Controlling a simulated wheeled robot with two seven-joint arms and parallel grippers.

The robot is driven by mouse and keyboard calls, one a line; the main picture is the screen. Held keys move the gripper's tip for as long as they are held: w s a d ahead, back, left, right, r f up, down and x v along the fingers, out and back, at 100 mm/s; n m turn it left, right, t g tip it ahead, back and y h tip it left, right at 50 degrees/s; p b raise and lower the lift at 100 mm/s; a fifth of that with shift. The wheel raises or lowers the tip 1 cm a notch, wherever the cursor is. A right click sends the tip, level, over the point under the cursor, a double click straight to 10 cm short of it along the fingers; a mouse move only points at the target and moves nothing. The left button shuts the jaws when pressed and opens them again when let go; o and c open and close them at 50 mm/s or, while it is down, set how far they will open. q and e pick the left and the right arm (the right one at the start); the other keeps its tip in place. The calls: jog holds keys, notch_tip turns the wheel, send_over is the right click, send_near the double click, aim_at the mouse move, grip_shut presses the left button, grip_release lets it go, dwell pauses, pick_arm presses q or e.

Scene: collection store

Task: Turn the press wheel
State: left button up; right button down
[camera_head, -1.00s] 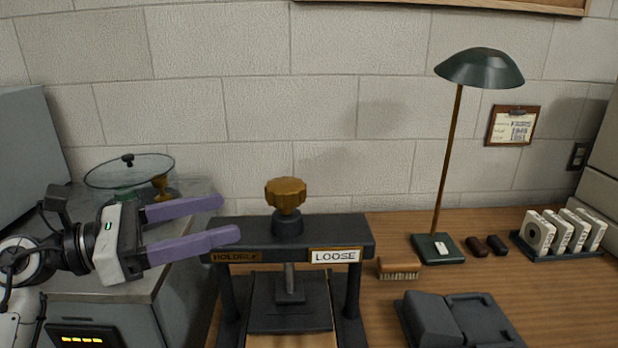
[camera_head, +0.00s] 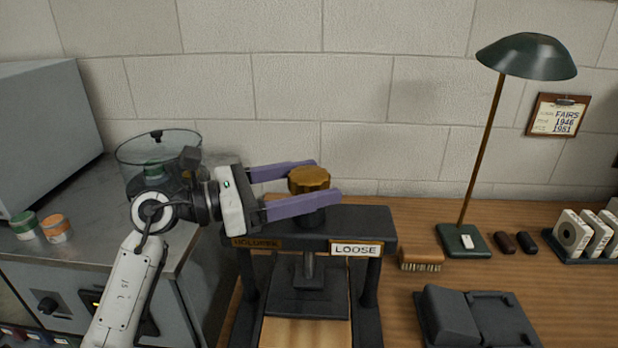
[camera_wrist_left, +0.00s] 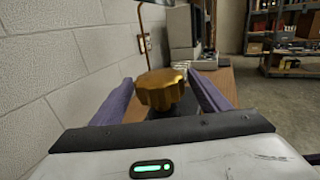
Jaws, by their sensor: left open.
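The brass press wheel (camera_head: 309,179) sits on top of the dark press (camera_head: 318,222), whose crossbar carries a white "LOOSE" label. My left gripper (camera_head: 328,180) comes in from the left, open. Its two purple fingers lie on either side of the wheel, one behind it and one in front. In the left wrist view the wheel (camera_wrist_left: 160,90) stands between the spread fingers, with a gap visible on each side. The front finger hides part of the wheel's stem. My right gripper is not in view.
A green desk lamp (camera_head: 466,243), a brush (camera_head: 421,261) and a dark grey device (camera_head: 470,320) stand right of the press on the wooden bench. A metal cabinet with a glass dish (camera_head: 160,150) is at the left. A block wall is behind.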

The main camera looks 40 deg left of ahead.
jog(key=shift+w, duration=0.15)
